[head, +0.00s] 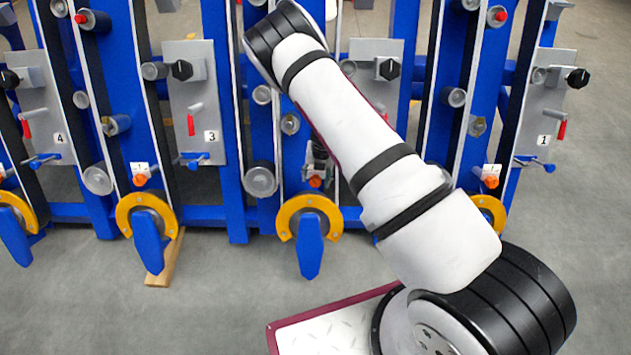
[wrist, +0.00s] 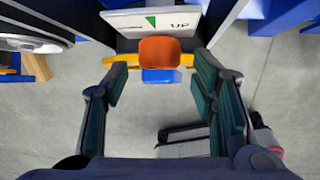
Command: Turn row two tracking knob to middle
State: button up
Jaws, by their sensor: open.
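An orange knob (wrist: 160,50) fills the top middle of the wrist view, in front of a white plate (wrist: 180,22) with a green triangle and the letters UP. In the head view this orange knob (head: 315,182) is low on the row between the panels marked 3 and 1, whose own number is hidden by my arm. My gripper (wrist: 162,90) is open. Its two fingers stand left and right of the knob's line, with a wide gap and no visible contact. In the head view my gripper (head: 318,155) is mostly hidden behind my arm, just above the knob.
Similar orange knobs sit on the neighbouring rows, at the left (head: 140,180) and right (head: 491,182). Yellow half-rings (head: 310,203) with blue pointed shanks hang below. A grey panel marked 3 (head: 200,110) stands at left.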

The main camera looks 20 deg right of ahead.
jog(key=shift+a+f, duration=0.15)
jog(key=shift+f, duration=0.85)
jog(key=c, duration=1.1)
jog(key=shift+c, duration=0.2)
